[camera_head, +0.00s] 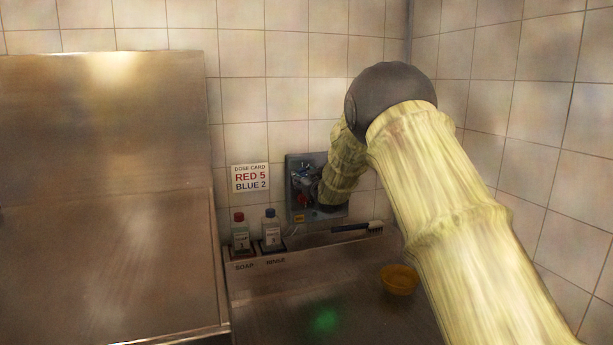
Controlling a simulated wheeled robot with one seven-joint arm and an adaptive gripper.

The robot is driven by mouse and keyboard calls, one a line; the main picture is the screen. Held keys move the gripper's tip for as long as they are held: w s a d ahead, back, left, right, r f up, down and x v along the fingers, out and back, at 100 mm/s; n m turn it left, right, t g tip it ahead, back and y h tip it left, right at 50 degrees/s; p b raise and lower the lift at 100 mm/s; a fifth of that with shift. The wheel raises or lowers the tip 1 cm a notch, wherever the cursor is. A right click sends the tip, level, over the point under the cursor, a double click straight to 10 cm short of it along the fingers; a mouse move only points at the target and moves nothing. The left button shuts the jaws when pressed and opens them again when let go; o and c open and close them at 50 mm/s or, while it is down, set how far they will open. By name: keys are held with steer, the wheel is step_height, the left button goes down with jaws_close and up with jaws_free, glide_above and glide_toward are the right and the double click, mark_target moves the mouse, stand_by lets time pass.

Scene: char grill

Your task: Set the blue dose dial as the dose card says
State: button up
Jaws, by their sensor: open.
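The dose card (250,178) on the tiled wall reads "RED 5" and "BLUE 2". Right of it, a dark dispenser panel (296,213) is fixed to the wall. A red dial (303,200) shows low on the panel. A small bluish part (301,170) shows above it, probably the blue dose dial; its setting cannot be read. My gripper (309,181) is open in front of the panel, close to the dials and partly covering them. Whether it touches the blue dial cannot be told. My wrist and forearm hide the panel's right side.
A red-capped soap bottle (240,234) and a blue-capped rinse bottle (271,231) stand on the ledge below. A brush (357,227) lies to their right. A yellow bowl (399,279) sits on the steel counter (285,300). A large steel surface fills the left.

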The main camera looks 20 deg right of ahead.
steer(key=shift+s+d+r, duration=0.15)
steer(key=shift+s+r, duration=0.05)
steer(key=shift+s, duration=0.05)
steer(key=shift+w+f, duration=0.1)
steer(key=shift+w, duration=0.05)
steer(key=c, duration=1.1)
steer(key=shift+o, duration=0.2)
